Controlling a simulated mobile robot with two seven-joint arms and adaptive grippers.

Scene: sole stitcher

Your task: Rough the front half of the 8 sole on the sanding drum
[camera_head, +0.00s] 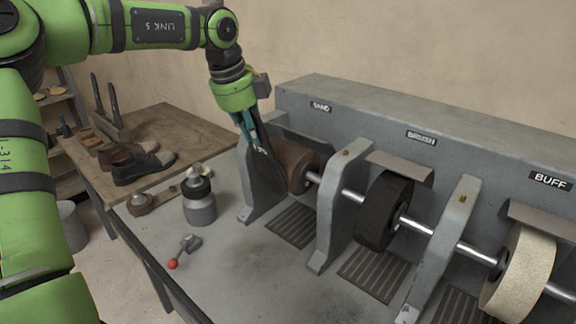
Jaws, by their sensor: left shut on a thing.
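The brown sanding drum (301,167) sits on the shaft under the SAND label, at the left end of the machine. My left gripper (258,140) comes down from above, just left of the drum. It is shut on a thin dark piece, seemingly the sole (268,172), which hangs down beside the drum's left side. I cannot tell whether the sole touches the drum, and no number shows on it. My right gripper is not in view.
A black brush wheel (384,211) and a pale buffing wheel (524,273) share the shaft, with grey supports between. A lever with a red knob (173,264) and a grey pot (200,203) stand left. Shoes (142,164) lie on a wooden table (186,122).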

